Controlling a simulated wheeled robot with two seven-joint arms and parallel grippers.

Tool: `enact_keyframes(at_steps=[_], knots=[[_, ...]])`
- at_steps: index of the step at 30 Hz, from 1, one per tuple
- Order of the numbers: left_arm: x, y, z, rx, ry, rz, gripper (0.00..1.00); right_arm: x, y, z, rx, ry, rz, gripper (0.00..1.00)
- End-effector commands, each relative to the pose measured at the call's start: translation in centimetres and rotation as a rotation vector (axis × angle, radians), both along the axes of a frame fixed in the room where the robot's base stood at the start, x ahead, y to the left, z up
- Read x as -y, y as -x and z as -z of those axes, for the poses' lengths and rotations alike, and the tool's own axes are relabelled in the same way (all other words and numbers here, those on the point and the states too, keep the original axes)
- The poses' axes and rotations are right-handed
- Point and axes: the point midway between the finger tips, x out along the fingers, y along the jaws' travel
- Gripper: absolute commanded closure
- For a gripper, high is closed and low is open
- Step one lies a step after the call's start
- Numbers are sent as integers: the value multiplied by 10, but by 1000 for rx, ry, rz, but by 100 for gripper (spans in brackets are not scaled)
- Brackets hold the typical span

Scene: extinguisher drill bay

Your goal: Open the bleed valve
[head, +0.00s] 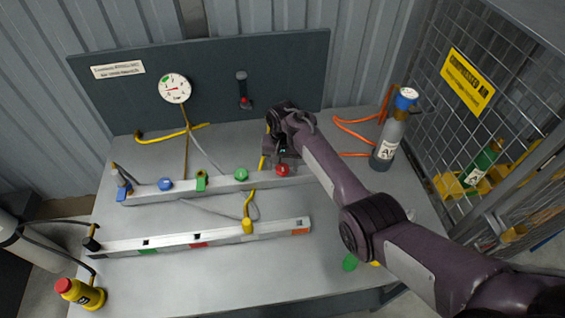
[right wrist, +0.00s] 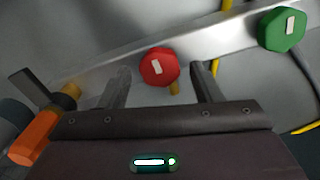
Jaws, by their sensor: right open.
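A red knob (head: 283,170) sits at the right end of the upper pale rail (head: 222,184) on the bench. In the right wrist view the red knob (right wrist: 159,67), with a pale bar on its face, shows between the two fingers. My right gripper (head: 284,152) is open at that rail end; the fingers (right wrist: 161,84) stand to either side of the knob with visible gaps. No label shows which knob is the bleed valve. My left gripper is not in view.
Along the upper rail are a green knob (head: 241,174), a green valve (head: 201,181) and a blue knob (head: 165,184). A dial gauge (head: 174,88) is on the back board. A grey cylinder (head: 390,140) stands at the right.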

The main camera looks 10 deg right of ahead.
Motion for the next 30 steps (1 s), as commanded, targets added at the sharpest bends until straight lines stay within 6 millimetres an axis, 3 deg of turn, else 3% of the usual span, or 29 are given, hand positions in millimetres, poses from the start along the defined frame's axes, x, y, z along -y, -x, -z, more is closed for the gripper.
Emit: enact_keyframes(at_steps=[2,6,17,30], knots=[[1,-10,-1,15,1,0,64,0,0,0,1,0,0,41],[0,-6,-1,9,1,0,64,0,0,0,1,0,0,41],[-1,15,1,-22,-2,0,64,0,0,0,0,0,0,86],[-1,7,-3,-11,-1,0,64,-1,0,0,-1,0,-107,86]])
